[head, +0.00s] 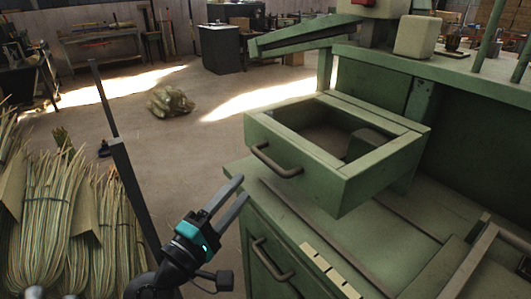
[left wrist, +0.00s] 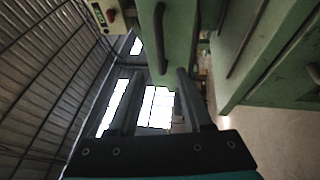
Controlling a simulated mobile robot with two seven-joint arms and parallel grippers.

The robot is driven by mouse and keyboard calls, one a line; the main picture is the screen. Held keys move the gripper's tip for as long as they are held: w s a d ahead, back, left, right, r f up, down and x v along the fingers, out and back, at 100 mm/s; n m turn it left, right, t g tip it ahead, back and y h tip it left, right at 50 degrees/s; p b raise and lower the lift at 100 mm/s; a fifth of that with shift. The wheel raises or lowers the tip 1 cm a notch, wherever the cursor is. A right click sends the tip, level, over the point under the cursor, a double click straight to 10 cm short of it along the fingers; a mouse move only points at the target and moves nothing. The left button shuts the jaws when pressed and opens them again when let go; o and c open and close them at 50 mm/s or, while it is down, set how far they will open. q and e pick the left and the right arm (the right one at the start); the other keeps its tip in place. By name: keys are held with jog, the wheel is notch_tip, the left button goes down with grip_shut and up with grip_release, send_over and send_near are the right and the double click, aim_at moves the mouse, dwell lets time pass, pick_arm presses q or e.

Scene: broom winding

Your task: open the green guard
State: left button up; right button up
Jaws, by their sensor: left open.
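The green guard (head: 390,168) is a box-like frame, open at the top, that stands out above the machine's green bed. A dark bar handle (head: 275,165) is on its front face. My left gripper (head: 241,188) is open and empty, a little left of and below that handle, and apart from it. In the left wrist view, the green guard (left wrist: 183,40) with its handle (left wrist: 159,38) lies ahead of the two open fingers (left wrist: 155,88). My right gripper is not in view.
Below the guard, a green cabinet front (head: 292,272) has a second handle (head: 270,260). Straw bundles (head: 50,215) stand at the left, near a thin dark upright bar (head: 130,180). A wrapped bundle (head: 170,101) lies on the otherwise open floor behind.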

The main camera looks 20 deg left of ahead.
aim_at(266, 156)
pick_arm(q)
jog(key=shift+p+x, duration=1.15)
jog(key=shift+x, duration=4.2)
grip_shut()
